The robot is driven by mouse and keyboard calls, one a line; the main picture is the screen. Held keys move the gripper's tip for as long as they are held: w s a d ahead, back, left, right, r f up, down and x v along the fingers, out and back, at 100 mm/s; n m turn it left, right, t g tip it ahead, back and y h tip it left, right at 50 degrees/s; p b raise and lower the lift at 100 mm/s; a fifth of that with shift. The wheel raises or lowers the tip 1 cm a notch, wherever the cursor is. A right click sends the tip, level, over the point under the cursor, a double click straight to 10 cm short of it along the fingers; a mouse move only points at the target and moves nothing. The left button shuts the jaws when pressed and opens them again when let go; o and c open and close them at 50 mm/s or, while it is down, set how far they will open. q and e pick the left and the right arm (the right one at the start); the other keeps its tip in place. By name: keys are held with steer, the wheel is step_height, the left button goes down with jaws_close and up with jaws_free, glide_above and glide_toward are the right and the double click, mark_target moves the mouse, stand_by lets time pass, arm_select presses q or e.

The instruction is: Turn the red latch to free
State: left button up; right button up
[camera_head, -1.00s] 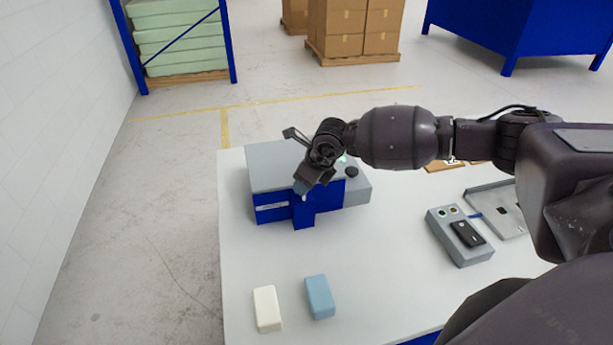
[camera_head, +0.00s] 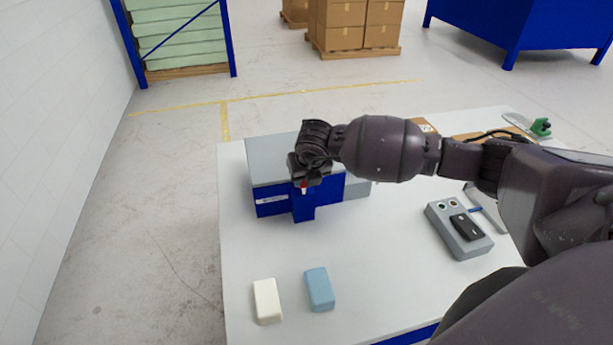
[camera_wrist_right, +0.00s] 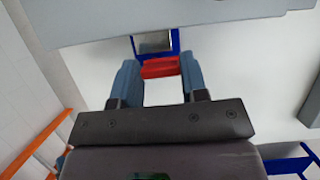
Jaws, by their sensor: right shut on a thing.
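In the right wrist view the red latch (camera_wrist_right: 160,67) lies crosswise between the two blue-grey fingers of my right gripper (camera_wrist_right: 160,72). My right gripper is shut on the latch, and in the head view it (camera_head: 304,178) hides most of it. The latch lies level across the wrist picture, in front of a blue frame with a grey opening. My left gripper is not in view.
A cream block (camera_head: 266,301) and a light blue block (camera_head: 319,289) lie on the white table (camera_head: 380,270) in front of the machine. A grey control box (camera_head: 459,231) stands to the right. The table between them is clear.

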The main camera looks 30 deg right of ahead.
steer(key=shift+m, duration=0.3)
steer(key=o, duration=0.9)
steer(key=v, duration=1.1)
steer(key=shift+a, duration=0.1)
steer(key=shift+f, duration=0.1)
